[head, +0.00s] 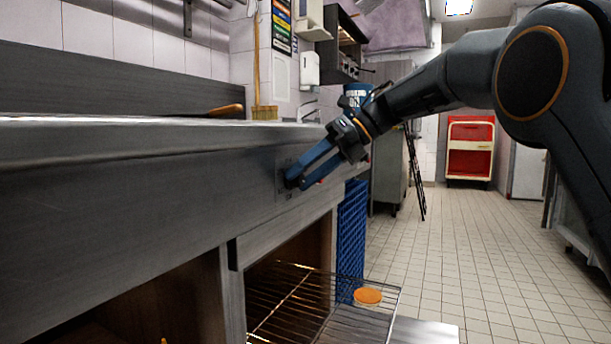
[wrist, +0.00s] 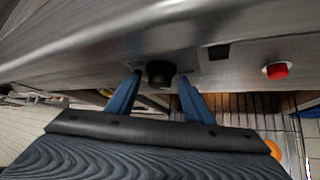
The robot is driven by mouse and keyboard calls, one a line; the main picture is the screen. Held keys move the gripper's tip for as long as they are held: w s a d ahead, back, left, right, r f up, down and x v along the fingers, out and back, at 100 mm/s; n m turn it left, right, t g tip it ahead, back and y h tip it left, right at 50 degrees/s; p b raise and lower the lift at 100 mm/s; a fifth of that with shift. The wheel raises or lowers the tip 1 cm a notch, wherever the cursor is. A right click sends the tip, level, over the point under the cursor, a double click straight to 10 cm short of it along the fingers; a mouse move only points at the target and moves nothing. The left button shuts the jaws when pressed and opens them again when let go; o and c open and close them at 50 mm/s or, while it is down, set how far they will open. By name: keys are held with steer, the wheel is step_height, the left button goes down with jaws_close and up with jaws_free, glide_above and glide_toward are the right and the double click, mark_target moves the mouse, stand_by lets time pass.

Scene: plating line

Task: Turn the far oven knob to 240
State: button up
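The oven knob (wrist: 160,72) is a round black knob on the brushed steel front panel (wrist: 100,45). In the wrist view it sits between the two blue fingertips of my gripper (wrist: 159,80), with a visible gap on each side. My gripper is open and does not appear to touch the knob. In the head view my gripper (head: 297,178) reaches the panel below the counter edge, and its fingers mostly hide the knob. Marks around the knob are too faint to read, so its setting cannot be told.
A red button (wrist: 277,71) is right of the knob in the wrist view. Below the panel, a wire rack (head: 290,300) sticks out of an open compartment, with an orange round item (head: 368,296) on it. A blue crate (head: 351,230) stands beyond. The tiled floor at right is clear.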

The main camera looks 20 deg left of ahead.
steer(key=p+v, duration=0.3)
steer(key=v, duration=0.4)
steer(key=shift+d+r+p, duration=0.25)
steer(key=shift+d+p, duration=0.05)
steer(key=shift+p, duration=0.05)
steer(key=shift+w, duration=0.1)
